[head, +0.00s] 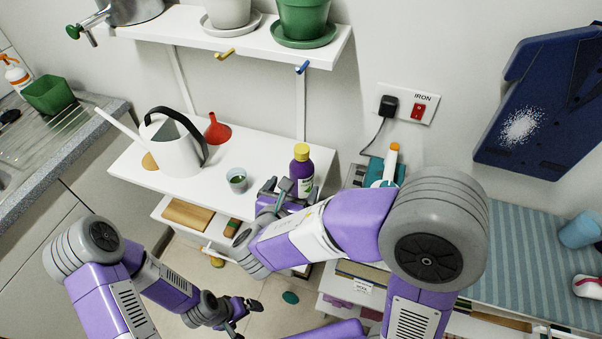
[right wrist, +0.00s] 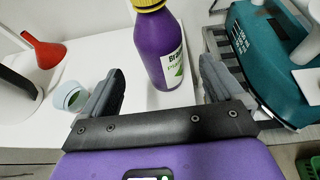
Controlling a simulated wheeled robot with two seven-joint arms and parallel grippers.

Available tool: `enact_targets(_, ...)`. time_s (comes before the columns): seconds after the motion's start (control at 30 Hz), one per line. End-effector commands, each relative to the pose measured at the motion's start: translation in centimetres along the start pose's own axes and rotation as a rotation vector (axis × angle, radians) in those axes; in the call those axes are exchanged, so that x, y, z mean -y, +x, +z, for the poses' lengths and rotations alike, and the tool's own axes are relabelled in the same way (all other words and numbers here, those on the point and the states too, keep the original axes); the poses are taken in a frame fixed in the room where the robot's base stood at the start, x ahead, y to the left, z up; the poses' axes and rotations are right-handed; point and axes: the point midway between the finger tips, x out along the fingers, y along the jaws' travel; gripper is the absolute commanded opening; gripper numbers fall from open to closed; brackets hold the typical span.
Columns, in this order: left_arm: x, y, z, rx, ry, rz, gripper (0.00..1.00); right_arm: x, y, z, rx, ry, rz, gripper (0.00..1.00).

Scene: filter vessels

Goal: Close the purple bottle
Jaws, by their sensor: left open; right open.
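The purple bottle (head: 301,174) stands upright near the right end of the white table (head: 135,176). A yellow cap (head: 301,152) sits on its top; how tightly cannot be told. In the right wrist view the bottle (right wrist: 162,50) is just ahead, with the cap (right wrist: 148,4) cut by the top edge. My right gripper (head: 284,190) is open at the table's edge beside the bottle. In its wrist view the fingers (right wrist: 160,78) stand either side of the bottle's lower front, not gripping it. My left gripper (head: 248,314) is open and empty, low over the floor.
A small cup (head: 237,180) stands left of the bottle. A red funnel (head: 217,130) and a white watering can (head: 172,150) are farther left. A teal appliance (right wrist: 268,60) stands close on the right. A shelf (head: 235,35) with pots hangs above the table.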

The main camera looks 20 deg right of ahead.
Motion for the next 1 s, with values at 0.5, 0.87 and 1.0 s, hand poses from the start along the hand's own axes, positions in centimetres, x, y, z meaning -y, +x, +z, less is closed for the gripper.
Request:
enact_targets(0.5, 0.2, 0.6, -0.1, -0.001, 0.0, 0.0, 0.95, 0.1, 2.4, 0.0, -0.001, 0.001, -0.002, 0.94)
enact_targets(0.87, 0.7, 1.9, -0.1, -0.001, 0.0, 0.0, 0.95, 0.3, 7.0, 0.2, -0.002, 0.001, -0.004, 0.94)
enact_targets(1.0, 0.7, 1.9, -0.1, -0.001, 0.0, 0.0, 0.95, 0.2, 7.6, 0.4, -0.001, 0.0, -0.002, 0.94)
